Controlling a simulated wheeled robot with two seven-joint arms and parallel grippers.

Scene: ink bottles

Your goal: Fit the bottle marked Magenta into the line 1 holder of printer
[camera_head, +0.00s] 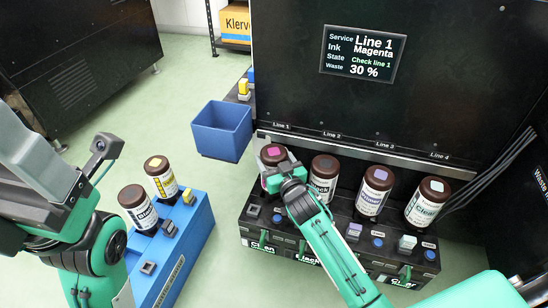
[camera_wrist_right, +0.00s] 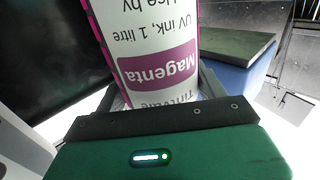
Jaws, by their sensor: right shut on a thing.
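The Magenta bottle (camera_head: 273,153), with a brown cap and magenta square, is upright at the line 1 place of the printer (camera_head: 290,75), below the Line 1 label. My right gripper (camera_head: 281,178) is shut around it from the front. In the right wrist view the bottle's Magenta label (camera_wrist_right: 158,69) shows upside down between the fingers. Its base and the line 1 holder are hidden by the gripper, so I cannot tell whether it is seated. My left arm enters at the left; its fingers are not in view.
A Black bottle (camera_head: 322,180), a purple-marked bottle (camera_head: 374,193) and a Clear bottle (camera_head: 427,203) stand right of it in the black rack (camera_head: 250,228). A blue bin (camera_head: 222,130) hangs left of the printer.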

